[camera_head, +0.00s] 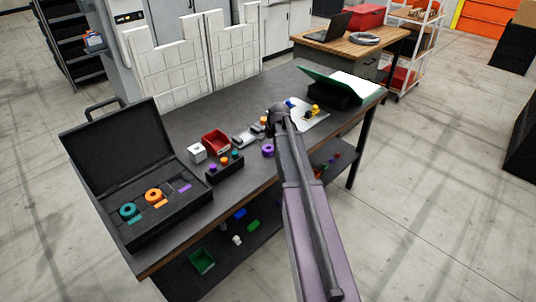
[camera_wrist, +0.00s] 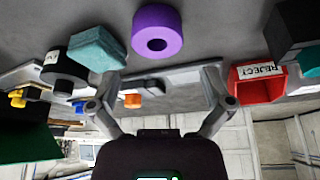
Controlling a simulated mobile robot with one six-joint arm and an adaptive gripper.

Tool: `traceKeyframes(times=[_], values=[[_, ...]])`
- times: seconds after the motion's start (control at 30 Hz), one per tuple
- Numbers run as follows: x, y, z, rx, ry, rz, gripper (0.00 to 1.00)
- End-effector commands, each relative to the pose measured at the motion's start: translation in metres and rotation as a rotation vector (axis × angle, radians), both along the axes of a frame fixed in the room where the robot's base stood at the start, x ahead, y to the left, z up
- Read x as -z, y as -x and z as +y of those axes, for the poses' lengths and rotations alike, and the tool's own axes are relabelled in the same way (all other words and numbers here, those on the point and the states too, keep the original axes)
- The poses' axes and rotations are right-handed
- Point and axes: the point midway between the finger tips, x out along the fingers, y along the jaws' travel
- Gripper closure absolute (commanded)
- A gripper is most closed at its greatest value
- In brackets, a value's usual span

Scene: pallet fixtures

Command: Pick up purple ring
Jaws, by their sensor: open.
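The purple ring (camera_head: 267,150) lies on the dark workbench, just left of my arm in the head view. In the wrist view the purple ring (camera_wrist: 157,30) is near the top centre, its round hole visible. My gripper (camera_wrist: 160,75) is open, with its two fingers spread wide and nothing between the tips. The ring is beyond the fingertips and apart from them. In the head view my arm hides most of the gripper.
A teal block (camera_wrist: 97,48) and a black cylinder (camera_wrist: 63,68) are left of the ring in the wrist view. A red REJECT bin (camera_wrist: 258,82) is at right. An open black case (camera_head: 160,225) holds teal and orange rings. A black stand (camera_head: 225,172) bears small coloured pieces.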

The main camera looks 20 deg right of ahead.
Motion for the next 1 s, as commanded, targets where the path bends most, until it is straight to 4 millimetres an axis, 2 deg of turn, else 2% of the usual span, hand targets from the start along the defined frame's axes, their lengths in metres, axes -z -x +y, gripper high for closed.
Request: traceKeyframes(times=[0.47,1.0], values=[[0.002,-0.001,-0.001,0.001,0.0,0.0,0.0],[0.039,-0.012,-0.003,0.001,0.0,0.0,0.0]])
